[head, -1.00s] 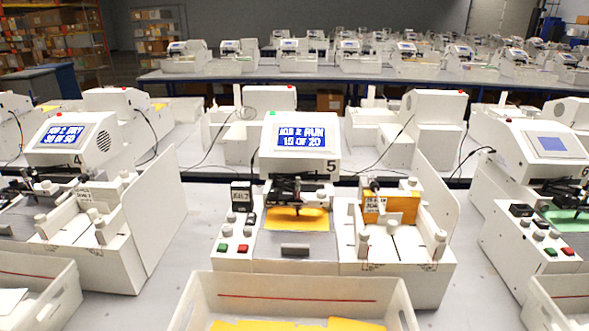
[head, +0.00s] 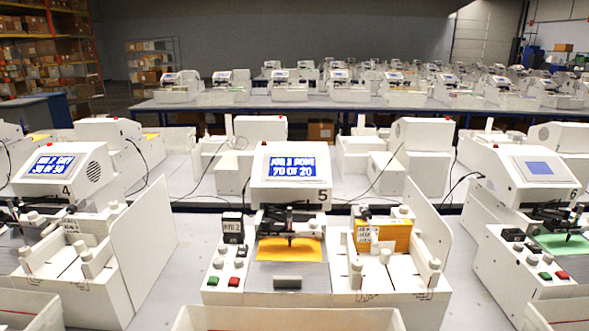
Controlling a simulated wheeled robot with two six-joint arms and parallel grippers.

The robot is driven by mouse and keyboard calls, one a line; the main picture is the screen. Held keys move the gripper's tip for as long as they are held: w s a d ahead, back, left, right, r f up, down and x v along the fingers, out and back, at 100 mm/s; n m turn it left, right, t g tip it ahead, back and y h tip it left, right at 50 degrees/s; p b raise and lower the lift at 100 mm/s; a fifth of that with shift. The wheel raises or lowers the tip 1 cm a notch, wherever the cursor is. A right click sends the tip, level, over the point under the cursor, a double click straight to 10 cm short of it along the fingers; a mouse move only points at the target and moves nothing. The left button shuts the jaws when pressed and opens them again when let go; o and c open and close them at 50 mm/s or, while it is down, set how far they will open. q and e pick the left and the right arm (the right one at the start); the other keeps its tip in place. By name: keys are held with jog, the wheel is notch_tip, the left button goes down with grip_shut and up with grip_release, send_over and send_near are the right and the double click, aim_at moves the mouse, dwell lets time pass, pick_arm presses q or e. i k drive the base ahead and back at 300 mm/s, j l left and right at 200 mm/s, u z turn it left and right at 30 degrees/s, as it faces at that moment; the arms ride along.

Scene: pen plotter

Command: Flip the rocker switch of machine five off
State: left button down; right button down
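Machine five (head: 290,185) stands in the middle of the head view, a white pen plotter marked "5". Left of the bed is a control panel with white knobs, a green button (head: 212,281) and a red button (head: 233,282). A small dark part (head: 242,251) on this panel may be the rocker switch; its position is too small to tell. Neither gripper is in view.
A white tray (head: 285,318) stands in front of machine five. Machine four (head: 65,165) is to the left, machine six (head: 535,175) to the right. Grey table (head: 185,270) shows bare between machines four and five.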

aim_at(242, 249)
jog(key=j+z, duration=0.2)
jog(key=j, duration=0.85)
jog(key=j+z, duration=0.2)
jog(key=j, duration=0.8)
jog(key=k, duration=0.05)
